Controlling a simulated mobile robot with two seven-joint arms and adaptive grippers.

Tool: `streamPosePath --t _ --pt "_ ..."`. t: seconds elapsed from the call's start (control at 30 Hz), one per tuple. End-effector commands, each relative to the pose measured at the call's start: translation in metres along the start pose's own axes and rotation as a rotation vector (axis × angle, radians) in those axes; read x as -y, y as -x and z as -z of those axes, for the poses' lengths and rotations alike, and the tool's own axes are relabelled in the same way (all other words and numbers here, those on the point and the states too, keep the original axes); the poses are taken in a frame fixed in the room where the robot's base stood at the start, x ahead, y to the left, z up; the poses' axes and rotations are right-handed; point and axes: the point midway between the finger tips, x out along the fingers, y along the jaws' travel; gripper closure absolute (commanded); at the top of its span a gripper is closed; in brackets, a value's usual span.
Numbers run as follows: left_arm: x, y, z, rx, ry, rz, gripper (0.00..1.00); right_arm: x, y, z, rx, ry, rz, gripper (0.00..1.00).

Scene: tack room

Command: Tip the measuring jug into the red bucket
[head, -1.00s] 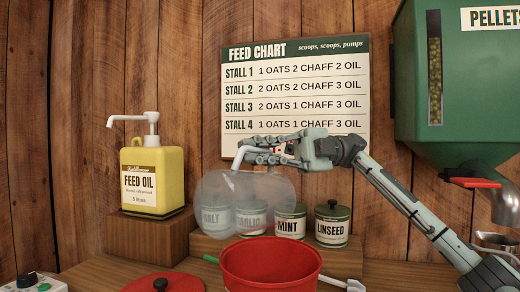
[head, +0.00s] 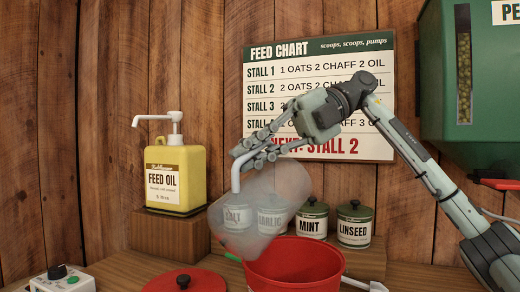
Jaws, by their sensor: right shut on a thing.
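The clear measuring jug (head: 262,205) hangs tilted in the air, above and slightly left of the red bucket in the head view. My right gripper (head: 262,152) is shut on the jug's pale handle (head: 236,176). The jug looks see-through, and I cannot make out any contents or anything pouring. The red bucket (head: 295,269) stands open and upright on the bench, its inside mostly out of sight. My left gripper is not in view.
Behind the jug, tins stand on a wooden step, including MINT (head: 311,222) and LINSEED (head: 354,226). A yellow feed oil pump bottle (head: 176,180) stands left. A red lid (head: 185,282) and a knobbed box (head: 62,281) lie in front. A green pellet hopper (head: 480,90) hangs right.

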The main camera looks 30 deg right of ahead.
Motion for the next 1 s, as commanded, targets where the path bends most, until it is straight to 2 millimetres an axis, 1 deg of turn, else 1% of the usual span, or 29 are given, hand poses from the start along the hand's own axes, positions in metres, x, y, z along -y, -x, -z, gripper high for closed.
streamPosePath --t 0.27,0.57,0.8,1.0 --pt "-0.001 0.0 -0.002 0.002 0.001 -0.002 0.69 -0.004 -0.018 0.009 0.035 0.073 0.164 1.0" --pt "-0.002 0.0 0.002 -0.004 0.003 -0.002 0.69 -0.007 -0.037 0.017 0.075 0.146 0.342 1.0" --pt "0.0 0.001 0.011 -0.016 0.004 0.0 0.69 0.004 -0.049 0.019 0.121 0.232 0.555 1.0" --pt "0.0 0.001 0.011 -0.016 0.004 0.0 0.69 0.015 -0.059 0.021 0.16 0.306 0.737 1.0"
